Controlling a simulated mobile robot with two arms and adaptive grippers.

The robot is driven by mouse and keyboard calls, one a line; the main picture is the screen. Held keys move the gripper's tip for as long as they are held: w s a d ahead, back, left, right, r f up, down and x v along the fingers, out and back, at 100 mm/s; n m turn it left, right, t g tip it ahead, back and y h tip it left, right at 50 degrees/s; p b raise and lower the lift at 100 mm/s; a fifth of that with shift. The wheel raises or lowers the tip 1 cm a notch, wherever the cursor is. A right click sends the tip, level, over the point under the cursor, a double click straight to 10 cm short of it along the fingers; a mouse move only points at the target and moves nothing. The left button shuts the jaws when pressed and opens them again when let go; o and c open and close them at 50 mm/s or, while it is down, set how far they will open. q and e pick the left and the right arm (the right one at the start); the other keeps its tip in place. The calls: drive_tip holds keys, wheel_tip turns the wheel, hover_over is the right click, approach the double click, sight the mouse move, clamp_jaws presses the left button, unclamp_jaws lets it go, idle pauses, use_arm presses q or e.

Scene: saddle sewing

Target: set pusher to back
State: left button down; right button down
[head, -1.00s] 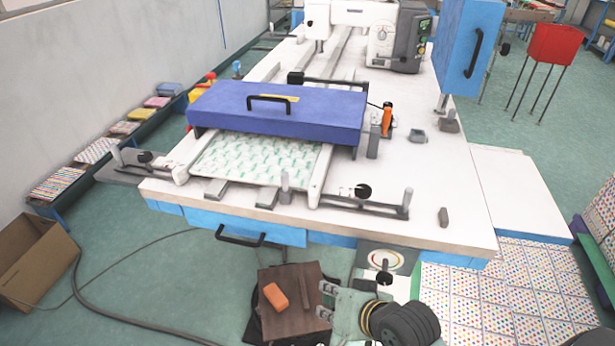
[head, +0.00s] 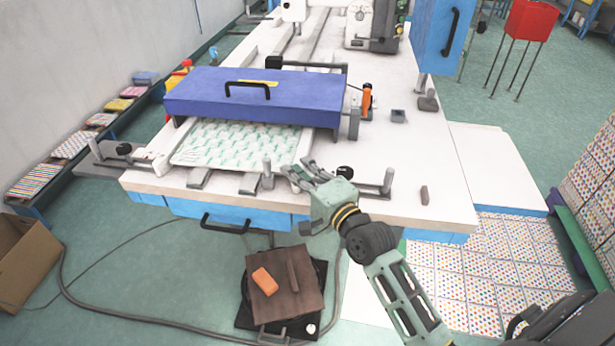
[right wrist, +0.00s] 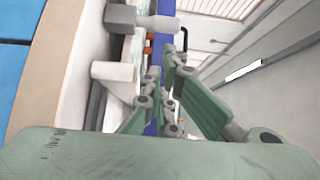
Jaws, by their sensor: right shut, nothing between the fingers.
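I cannot tell for certain which part is the pusher. A dark bar with a black knob and an upright grey peg (head: 387,181) lies at the right front of the white table; a similar bar (head: 108,158) is at the left front. My right gripper (head: 303,172) is shut and empty, at the front end of the white frame's right rail, left of the right-hand bar. Its green fingers hide part of that rail and bar. In the right wrist view the gripper (right wrist: 163,80) is beside a white rail end (right wrist: 112,72) and a grey peg (right wrist: 150,22). My left gripper is out of view.
A purple cover (head: 255,98) with a black handle spans the patterned white sheet (head: 235,146). An orange lever (head: 366,98) stands to its right. A blue drawer (head: 225,214) is under the table's front. A stool (head: 285,285) holds an orange block.

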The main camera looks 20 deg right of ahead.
sight(268, 173)
drive_tip(key=shift+w+a, duration=0.2)
drive_tip(key=shift+w, duration=0.85)
drive_tip(key=shift+w+a, duration=0.2)
drive_tip(key=shift+w, duration=0.85)
drive_tip(key=s+a+p, duration=0.2)
drive_tip(key=shift+s+p, duration=0.3)
drive_tip(key=shift+s, duration=0.3)
